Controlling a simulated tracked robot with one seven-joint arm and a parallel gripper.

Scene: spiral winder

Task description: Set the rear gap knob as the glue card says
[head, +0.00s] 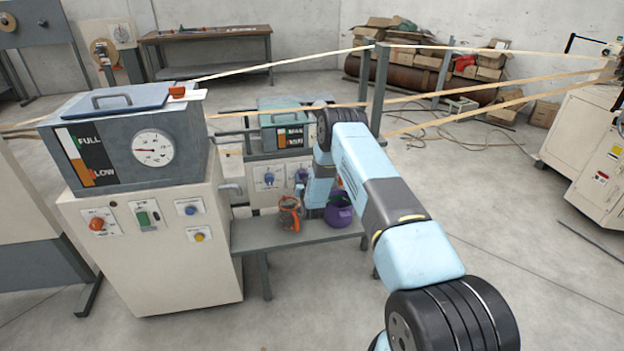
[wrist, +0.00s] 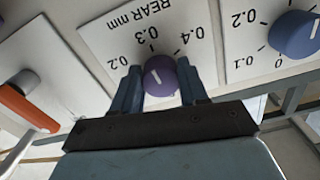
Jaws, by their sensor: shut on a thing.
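The rear gap knob (wrist: 160,77) is purple and round with a short white mark. It sits on a white plate (wrist: 110,35) lettered "REAR mm", upside down in the wrist view, with 0.2, 0.3 and 0.4 showing. The white mark points roughly towards 0.3; I cannot read it exactly. My gripper (wrist: 159,88) has one finger on each side of the knob and is shut on it.
A blue knob (wrist: 295,35) with its own scale sits close beside the plate. An orange-handled lever (wrist: 27,107) is on the other side. Tan strips run overhead.

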